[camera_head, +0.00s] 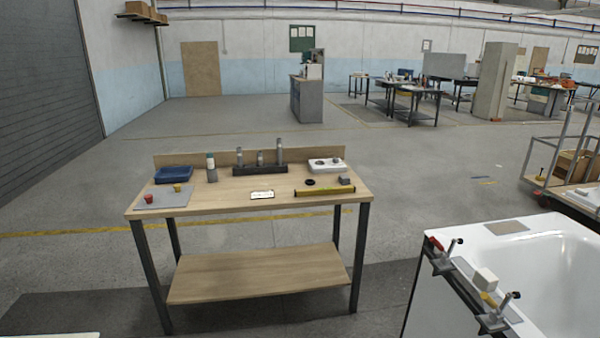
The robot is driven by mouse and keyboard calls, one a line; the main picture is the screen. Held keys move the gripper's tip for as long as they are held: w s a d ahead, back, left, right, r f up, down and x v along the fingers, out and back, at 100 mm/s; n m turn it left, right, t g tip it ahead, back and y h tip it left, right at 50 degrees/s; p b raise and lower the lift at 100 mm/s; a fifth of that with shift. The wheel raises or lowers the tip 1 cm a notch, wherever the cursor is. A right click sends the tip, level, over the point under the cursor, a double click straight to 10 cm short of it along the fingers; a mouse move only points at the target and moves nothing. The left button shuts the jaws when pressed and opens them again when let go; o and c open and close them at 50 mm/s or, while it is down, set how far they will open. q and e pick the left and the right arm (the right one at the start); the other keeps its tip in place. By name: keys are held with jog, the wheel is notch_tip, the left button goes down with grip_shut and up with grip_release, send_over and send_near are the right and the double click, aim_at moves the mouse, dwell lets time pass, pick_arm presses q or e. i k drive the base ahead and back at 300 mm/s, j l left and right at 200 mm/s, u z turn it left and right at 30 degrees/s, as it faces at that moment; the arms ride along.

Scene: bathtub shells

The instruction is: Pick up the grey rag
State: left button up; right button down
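Neither of my grippers shows in the head view. I cannot tell for certain which thing is the grey rag. A flat grey-brown piece (506,227) lies on the white bathtub's far rim at the right. A flat light-grey sheet (176,199) lies at the left of the wooden workbench (230,203), with a small red item (148,199) and a small yellow item (177,187) on it. A small grey block (345,180) sits near the bench's right end.
The bench also holds a blue tray (173,175), a bottle (211,168), a dark rack (260,169), a white box (326,165) and a yellow level (325,191). Clamps (500,311) stand along the bathtub's (560,262) near rim. Floor is open between bench and tub.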

aim_at(344, 179)
jog(key=i+z, duration=0.15)
jog(key=i, duration=0.35)
jog(key=i+j+z, duration=0.1)
jog(key=i, duration=0.35)
jog(key=i+j+z, duration=0.15)
jog(key=i, duration=0.35)
